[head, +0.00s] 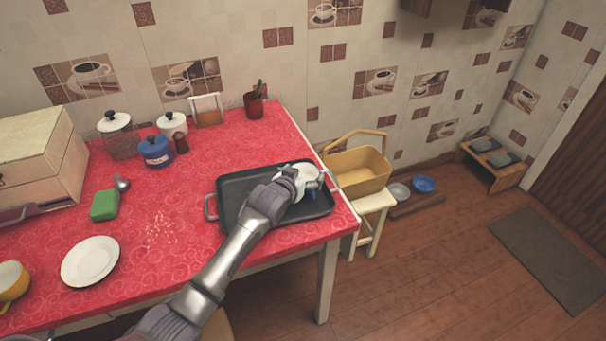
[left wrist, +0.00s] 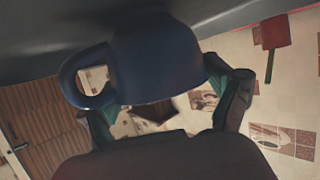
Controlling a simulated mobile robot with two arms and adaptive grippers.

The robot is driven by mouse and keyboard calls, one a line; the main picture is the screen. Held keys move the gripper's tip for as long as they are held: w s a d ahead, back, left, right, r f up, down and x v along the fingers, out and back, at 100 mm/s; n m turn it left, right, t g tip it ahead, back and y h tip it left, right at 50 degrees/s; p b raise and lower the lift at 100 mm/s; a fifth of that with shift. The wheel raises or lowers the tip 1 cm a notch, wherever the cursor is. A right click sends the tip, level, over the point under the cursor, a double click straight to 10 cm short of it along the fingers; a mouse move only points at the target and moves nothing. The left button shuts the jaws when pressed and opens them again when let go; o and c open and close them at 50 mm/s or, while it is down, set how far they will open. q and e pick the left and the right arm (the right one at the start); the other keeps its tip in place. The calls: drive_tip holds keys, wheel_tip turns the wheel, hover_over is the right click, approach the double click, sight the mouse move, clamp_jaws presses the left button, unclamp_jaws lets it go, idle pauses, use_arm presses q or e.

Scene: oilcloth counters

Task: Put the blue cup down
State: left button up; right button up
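The blue cup (left wrist: 155,65) fills the upper middle of the left wrist view, its handle to the left. In the head view only a small blue part of it (head: 311,193) shows below my left gripper (head: 308,180). The gripper's two fingers lie on either side of the cup and appear shut on it. The cup is over the right part of the dark tray (head: 232,188), which lies on the red table. Whether the cup's base touches the tray is hidden. My right gripper is not in view.
A yellow basket (head: 358,171) sits on a stool beyond the table's right edge.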

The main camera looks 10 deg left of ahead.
use_arm(q)
drive_tip(key=shift+o, duration=0.4)
drive_tip(key=shift+r, duration=0.1)
drive_tip(key=p+v, duration=0.1)
drive_tip(key=v, duration=1.1)
drive_tip(key=shift+r, duration=0.1)
